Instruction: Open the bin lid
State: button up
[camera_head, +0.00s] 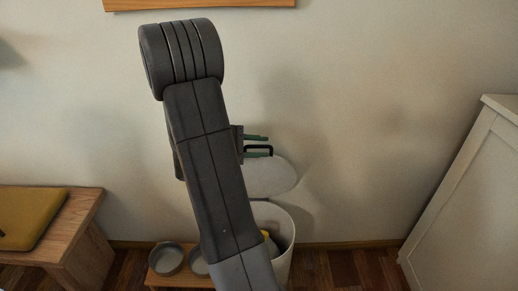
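The bin (283,262) is a pale, round container standing on the floor against the wall, partly hidden behind my arm. Its lid (270,178) is a light, rounded plate tilted up above the bin's back rim, so the bin's mouth is uncovered and something yellow shows inside. A black loop handle (262,147) is at the lid's upper edge. My gripper (258,146) is at this handle, with two green fingers pointing right and a gap between them. The lower finger appears to overlap the handle loop. My arm hides the gripper's base and the lid's left side.
A wooden bench (75,235) with a yellow cushion (30,217) stands at the left. Round grey bowls (166,259) sit on a low wooden stand (165,283) left of the bin. A white cabinet (470,200) stands at the right. Floor between bin and cabinet is clear.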

grip_shut()
jog(key=shift+w+r+p, duration=0.35)
jog(key=shift+w+p, duration=0.45)
jog(key=shift+p, duration=0.2)
jog(key=shift+w+n, duration=0.4)
jog(key=shift+a, duration=0.1)
grip_release()
jog(key=shift+w+f, duration=0.1)
jog(key=shift+w, duration=0.1)
